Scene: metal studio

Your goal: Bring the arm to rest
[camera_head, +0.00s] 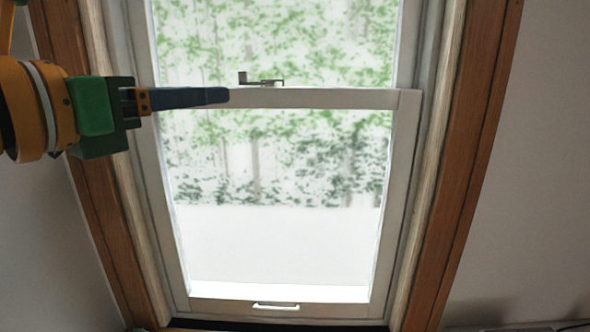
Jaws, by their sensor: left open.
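My left arm comes in from the upper left, with orange links and a green gripper body. My left gripper (222,96) points right, its dark fingers seen side-on in front of the window's middle rail. The fingers overlap in this view, so the gap between them is hidden. It is open and nothing shows in it. Whether the fingertips touch the rail cannot be told. My right gripper is out of view.
A sash window (320,99) fills the middle, with a small metal latch (262,81) on its middle rail and a white handle (276,306) on its bottom rail. A brown wooden frame (462,170) surrounds it. Plain grey wall (540,170) lies on the right.

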